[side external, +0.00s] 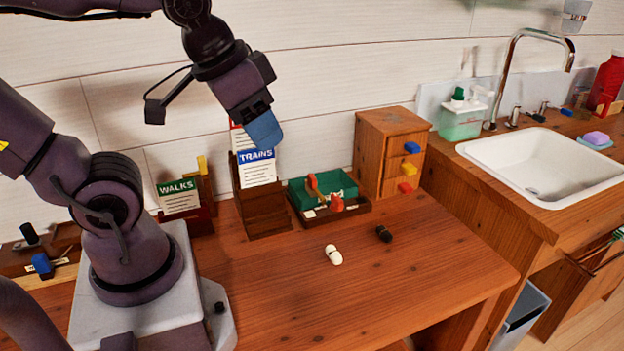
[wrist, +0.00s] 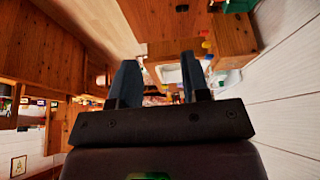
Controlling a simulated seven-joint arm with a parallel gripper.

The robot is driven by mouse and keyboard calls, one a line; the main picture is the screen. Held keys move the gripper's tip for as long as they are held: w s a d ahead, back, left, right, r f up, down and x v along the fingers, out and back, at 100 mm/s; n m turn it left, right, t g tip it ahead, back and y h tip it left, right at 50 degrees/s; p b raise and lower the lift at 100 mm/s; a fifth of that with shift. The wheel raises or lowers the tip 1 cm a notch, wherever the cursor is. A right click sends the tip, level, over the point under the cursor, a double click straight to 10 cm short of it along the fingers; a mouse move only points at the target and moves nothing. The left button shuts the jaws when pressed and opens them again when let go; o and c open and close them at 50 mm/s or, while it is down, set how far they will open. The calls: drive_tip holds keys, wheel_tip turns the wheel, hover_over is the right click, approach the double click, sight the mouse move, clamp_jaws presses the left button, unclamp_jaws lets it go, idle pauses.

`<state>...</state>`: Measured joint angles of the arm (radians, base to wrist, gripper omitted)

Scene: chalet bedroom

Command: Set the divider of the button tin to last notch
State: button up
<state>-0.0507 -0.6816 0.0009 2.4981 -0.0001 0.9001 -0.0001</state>
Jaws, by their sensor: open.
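An open green tin (side external: 345,183) sits in a dark brown tray (side external: 358,208) toward the back of the wooden table; I take it as the button tin. An orange upright piece (side external: 313,186) stands at its left part, and another orange piece (side external: 337,203) is at its front. I cannot tell which is the divider, nor make out the notches. A green edge (wrist: 238,5) at the top of the wrist view looks like the same tin. My gripper (side external: 265,132) is above and left of the tin, clear of it. In the wrist view its two fingers (wrist: 160,80) are apart, with nothing held.
A wooden drawer box (side external: 388,135) with coloured knobs stands right of the tin. A card holder (side external: 262,207) with a TRAINS card stands left. A white peg (side external: 333,255) and a black peg (side external: 383,234) lie in front. The table's front right is clear.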

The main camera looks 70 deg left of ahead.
drive_tip(key=w+a+f+n+g, duration=0.4)
drive_tip(key=w+a+f+n, duration=0.1)
drive_tip(key=w+a, duration=0.45)
drive_tip(key=n, duration=1.2)
approach(312, 176)
drive_tip(key=shift+g, duration=0.4)
drive_tip(key=f, duration=1.1)
drive_tip(key=shift+w+a, duration=0.1)
drive_tip(key=shift+w, duration=0.25)
clamp_jaws()
